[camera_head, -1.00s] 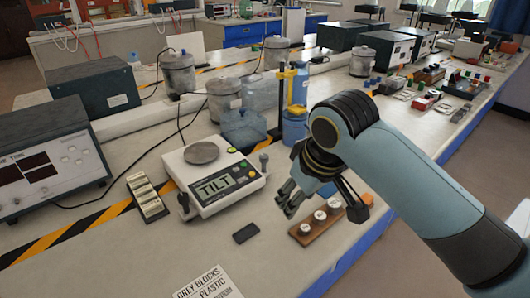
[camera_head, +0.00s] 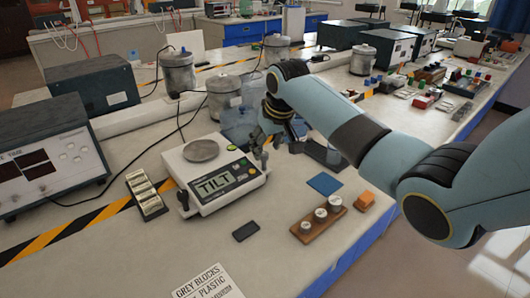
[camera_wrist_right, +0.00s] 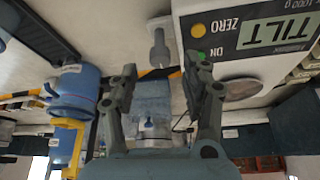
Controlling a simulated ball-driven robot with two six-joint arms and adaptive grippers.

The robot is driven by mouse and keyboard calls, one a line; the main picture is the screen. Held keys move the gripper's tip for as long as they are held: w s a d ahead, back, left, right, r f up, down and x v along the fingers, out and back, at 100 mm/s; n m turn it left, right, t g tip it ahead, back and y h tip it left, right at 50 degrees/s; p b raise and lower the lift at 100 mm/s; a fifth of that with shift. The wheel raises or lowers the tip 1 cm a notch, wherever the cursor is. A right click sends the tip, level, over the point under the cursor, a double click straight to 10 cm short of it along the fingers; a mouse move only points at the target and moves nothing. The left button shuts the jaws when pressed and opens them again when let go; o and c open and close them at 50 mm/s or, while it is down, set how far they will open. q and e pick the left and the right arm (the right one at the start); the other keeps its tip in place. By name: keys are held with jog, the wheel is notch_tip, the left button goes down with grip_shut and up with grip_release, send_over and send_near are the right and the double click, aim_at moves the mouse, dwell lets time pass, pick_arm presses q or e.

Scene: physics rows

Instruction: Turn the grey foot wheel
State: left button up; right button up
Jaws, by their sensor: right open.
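The white balance (camera_head: 217,178) reads TILT on its display and carries a round grey pan. A grey foot wheel (camera_head: 264,161) stands at its right corner, and another dark foot (camera_head: 184,204) stands at its front left. In the right wrist view the grey foot wheel (camera_wrist_right: 158,48) is beside the balance's corner (camera_wrist_right: 225,25). My right gripper (camera_head: 262,138) is close to the right foot wheel in the head view. In the right wrist view the gripper (camera_wrist_right: 163,68) is open, its fingers spread either side of the wheel's line, with nothing held. Contact cannot be told.
A wooden block with white-topped weights (camera_head: 319,217), an orange block (camera_head: 364,202), a blue pad (camera_head: 325,184) and a dark small block (camera_head: 246,231) lie to the right and front. A clear blue container (camera_head: 238,125) stands behind.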

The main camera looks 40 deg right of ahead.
aim_at(264, 156)
jog(key=shift+x, duration=1.35)
grip_shut()
